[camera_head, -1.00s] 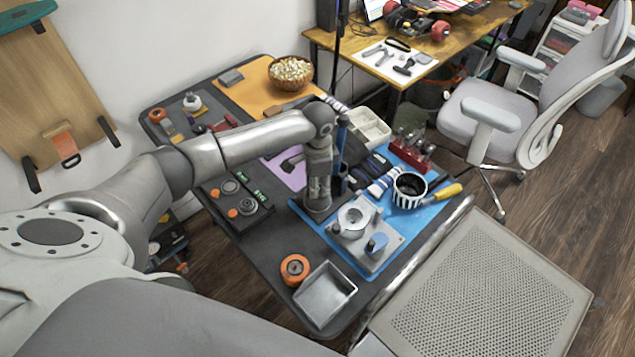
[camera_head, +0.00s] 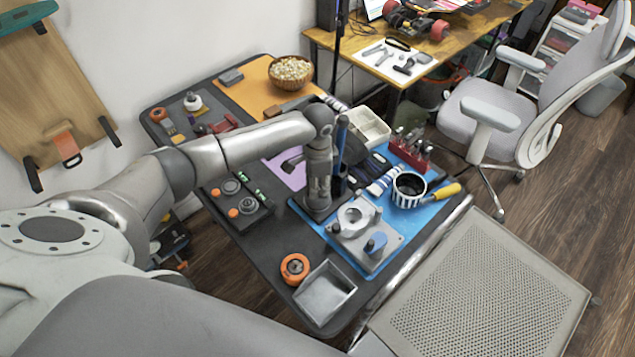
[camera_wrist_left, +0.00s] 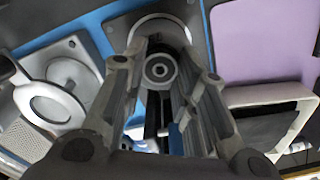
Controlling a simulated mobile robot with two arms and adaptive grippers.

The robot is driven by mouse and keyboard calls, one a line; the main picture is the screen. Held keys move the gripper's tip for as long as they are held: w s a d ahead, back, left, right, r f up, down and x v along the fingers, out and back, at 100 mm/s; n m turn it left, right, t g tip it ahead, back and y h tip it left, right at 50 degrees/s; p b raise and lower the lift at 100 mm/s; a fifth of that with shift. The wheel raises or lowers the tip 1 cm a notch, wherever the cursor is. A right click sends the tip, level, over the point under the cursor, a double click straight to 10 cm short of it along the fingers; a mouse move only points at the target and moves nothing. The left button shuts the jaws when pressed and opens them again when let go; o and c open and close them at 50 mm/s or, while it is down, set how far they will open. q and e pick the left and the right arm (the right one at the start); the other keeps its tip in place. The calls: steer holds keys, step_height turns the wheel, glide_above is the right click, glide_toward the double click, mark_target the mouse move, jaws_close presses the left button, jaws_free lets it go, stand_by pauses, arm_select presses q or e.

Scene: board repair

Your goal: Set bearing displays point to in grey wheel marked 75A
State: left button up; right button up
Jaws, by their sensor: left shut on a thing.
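My left gripper (camera_head: 318,208) points down over the left part of the blue mat (camera_head: 420,213), beside the grey press fixture. In the left wrist view its fingers (camera_wrist_left: 163,55) are shut on a small round bearing (camera_wrist_left: 158,70) with a dark centre. A pale round rim (camera_wrist_left: 160,24) shows just beyond the fingertips; I cannot tell whether it is the grey wheel, and no 75A mark is legible. My right gripper is not in view.
The press fixture (camera_head: 345,231) with a blue knob (camera_head: 376,243) stands close right of the gripper. An orange wheel (camera_head: 295,268) and an empty grey tray (camera_head: 325,293) are at the front edge.

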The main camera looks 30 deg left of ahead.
arm_select(q)
steer(key=o, duration=0.8)
steer(key=shift+o, duration=0.6)
steer(key=o, duration=0.3)
steer(key=shift+r+p, duration=3.5)
steer(key=shift+p, duration=0.5)
steer(key=shift+f, duration=0.1)
